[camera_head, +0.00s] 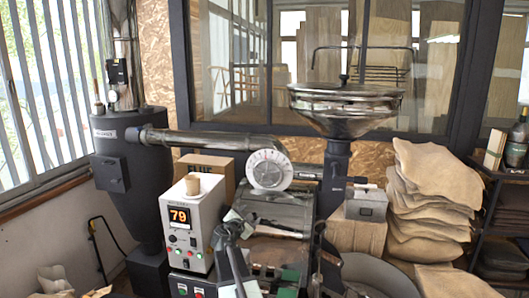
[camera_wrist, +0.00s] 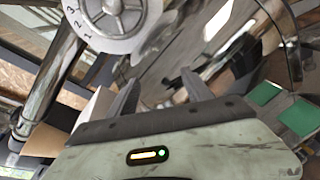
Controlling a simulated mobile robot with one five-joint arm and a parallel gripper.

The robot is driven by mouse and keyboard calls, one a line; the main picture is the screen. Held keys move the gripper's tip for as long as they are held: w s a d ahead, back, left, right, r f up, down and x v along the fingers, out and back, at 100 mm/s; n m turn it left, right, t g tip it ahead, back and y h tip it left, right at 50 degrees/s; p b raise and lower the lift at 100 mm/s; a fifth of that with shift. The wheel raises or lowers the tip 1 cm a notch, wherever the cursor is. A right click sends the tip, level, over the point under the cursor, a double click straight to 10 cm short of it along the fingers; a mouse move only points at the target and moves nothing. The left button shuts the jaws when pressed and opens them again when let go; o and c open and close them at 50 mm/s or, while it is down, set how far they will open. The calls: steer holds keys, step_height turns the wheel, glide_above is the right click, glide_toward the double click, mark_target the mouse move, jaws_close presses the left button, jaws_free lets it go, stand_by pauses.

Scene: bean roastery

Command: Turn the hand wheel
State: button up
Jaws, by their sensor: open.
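The hand wheel (camera_head: 269,169) is a pale round disc with a grey spoked hub, at the end of the horizontal metal pipe above the roaster. It also shows at the top left of the wrist view (camera_wrist: 113,18), cut off by the upper edge, with numerals on its rim. My gripper (camera_wrist: 160,84) is open in the wrist view, its two dark fingers apart with nothing between them. The wheel lies beyond the fingertips, up and to the left, and they appear clear of it. In the head view, dark arm parts at the bottom centre make the gripper hard to pick out.
A control box (camera_head: 194,225) reading 79, with a beige cup (camera_head: 193,184) on top, stands left of the roaster. The metal pipe (camera_head: 205,141) runs to a dark cyclone (camera_head: 130,180). A steel hopper (camera_head: 345,105) stands behind. Stacked sacks (camera_head: 430,200) fill the right.

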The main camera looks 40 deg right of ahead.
mark_target(266, 178)
steer(key=d+r+n+t+p, duration=0.1)
steer(key=d+r+n, duration=0.1)
steer(key=r+n, duration=0.1)
steer(key=d+r+n+t+p, duration=0.1)
steer(key=d+r+n, duration=0.1)
steer(key=d+r, duration=0.1)
steer(key=d+r+n+h+p, duration=0.1)
steer(key=d+r+n, duration=0.2)
steer(key=r, duration=0.2)
steer(key=shift+w+d+n+t, duration=0.1)
steer(key=shift+w+n+t, duration=0.2)
steer(key=shift+w+t, duration=0.1)
steer(key=x, duration=0.7)
steer(key=shift+s+d, duration=0.1)
steer(key=shift+d, duration=0.05)
